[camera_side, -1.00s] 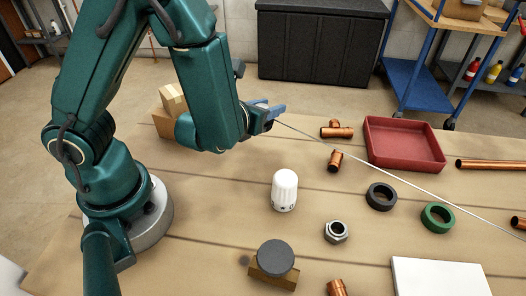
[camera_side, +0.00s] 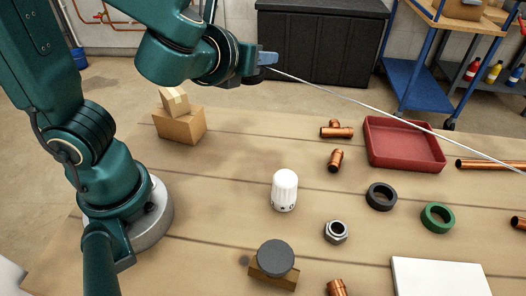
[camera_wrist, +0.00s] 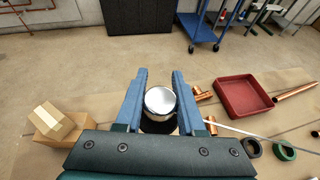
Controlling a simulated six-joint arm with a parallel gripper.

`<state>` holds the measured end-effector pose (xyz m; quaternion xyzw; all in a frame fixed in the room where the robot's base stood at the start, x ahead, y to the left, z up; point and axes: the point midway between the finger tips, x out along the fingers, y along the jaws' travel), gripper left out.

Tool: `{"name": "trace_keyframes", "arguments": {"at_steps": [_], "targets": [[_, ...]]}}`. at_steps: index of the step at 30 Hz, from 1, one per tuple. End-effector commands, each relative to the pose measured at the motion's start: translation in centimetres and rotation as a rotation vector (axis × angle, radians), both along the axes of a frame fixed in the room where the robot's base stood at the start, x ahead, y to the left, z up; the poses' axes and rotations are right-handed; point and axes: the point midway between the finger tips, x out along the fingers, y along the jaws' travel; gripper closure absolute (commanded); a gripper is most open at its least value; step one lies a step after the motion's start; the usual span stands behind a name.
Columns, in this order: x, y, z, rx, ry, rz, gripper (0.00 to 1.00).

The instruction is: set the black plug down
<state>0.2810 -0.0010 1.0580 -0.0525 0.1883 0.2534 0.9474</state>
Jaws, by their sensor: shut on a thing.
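My gripper (camera_wrist: 159,98) has blue fingers closed around a round piece, taken as the black plug (camera_wrist: 158,127), with a bright silvery face and a black lower part. In the side view my gripper (camera_side: 266,60) is high above the far edge of the table, and only a small dark bit of the held piece shows below the fingers. A thin pale line (camera_side: 400,124) runs from the gripper down to the right, over the red tray; it also shows in the wrist view (camera_wrist: 250,131).
A dark grey disc (camera_side: 276,257) sits on a wooden block near the front. A white knob (camera_side: 285,190), steel nut (camera_side: 336,231), black ring (camera_side: 381,197), green ring (camera_side: 437,217), red tray (camera_side: 405,145), copper fittings and stacked boxes (camera_side: 180,126) stand around. The table's middle left is clear.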

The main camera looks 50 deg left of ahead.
Motion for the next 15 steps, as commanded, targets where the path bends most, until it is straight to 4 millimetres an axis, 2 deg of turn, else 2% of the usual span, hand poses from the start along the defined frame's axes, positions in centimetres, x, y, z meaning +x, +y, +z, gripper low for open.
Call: {"name": "trace_keyframes", "arguments": {"at_steps": [7,15], "targets": [[-1.1,0.3,-1.1,0.008,0.006,0.06,1.0],[-4.2,0.5,-3.7,0.012,0.006,0.412,1.0]]}}
